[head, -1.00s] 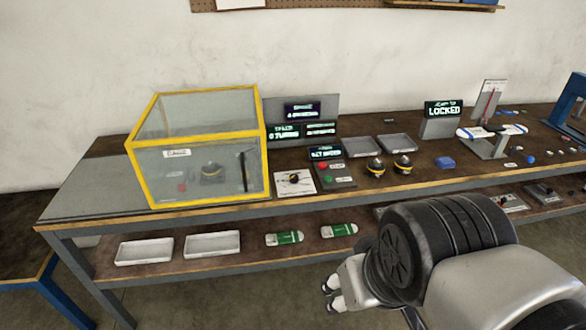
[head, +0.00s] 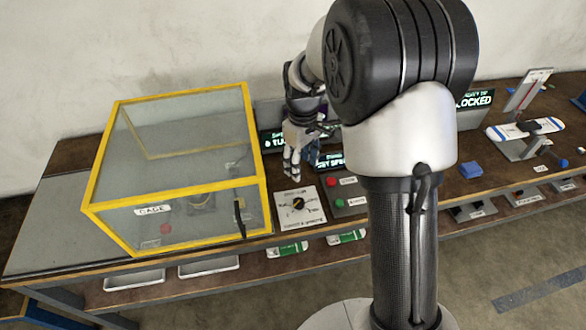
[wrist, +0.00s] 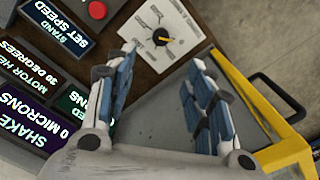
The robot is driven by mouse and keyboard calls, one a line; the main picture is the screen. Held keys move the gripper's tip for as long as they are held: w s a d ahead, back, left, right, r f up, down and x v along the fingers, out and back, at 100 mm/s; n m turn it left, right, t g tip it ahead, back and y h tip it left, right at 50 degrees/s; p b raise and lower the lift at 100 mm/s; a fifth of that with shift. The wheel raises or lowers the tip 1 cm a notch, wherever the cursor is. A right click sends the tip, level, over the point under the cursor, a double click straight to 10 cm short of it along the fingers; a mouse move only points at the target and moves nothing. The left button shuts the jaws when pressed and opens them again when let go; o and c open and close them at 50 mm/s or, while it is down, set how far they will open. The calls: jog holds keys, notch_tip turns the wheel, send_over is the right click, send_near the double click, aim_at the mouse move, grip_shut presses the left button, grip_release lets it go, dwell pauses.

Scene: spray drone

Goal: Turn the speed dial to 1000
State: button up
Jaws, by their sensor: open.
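The speed dial is a black knob with a yellow pointer on a white panel (head: 299,207), on the bench just right of the yellow-framed cage. The knob (wrist: 161,36) also shows in the wrist view, near the top middle. The scale print is too small to read in full. My gripper (head: 293,172) is open and empty, pointing down above and a little behind the panel. In the wrist view its two blue-padded fingers (wrist: 165,72) are spread apart, with the dial beyond them and apart from them. A display reading "SET SPEED" (wrist: 60,22) lies beside the dial.
The clear cage (head: 180,165) with a yellow frame stands close to the left of the panel. A box with a red button (head: 331,182) and a green button (head: 339,203) sits close on the right. Lit displays stand behind.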

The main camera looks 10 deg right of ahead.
aim_at(300, 202)
jog(key=f+b, duration=0.4)
jog(key=f, duration=1.3)
jog(key=shift+s+f, duration=0.15)
jog(key=shift+s, duration=0.05)
jog(key=shift+c, duration=0.4)
jog(key=c, duration=1)
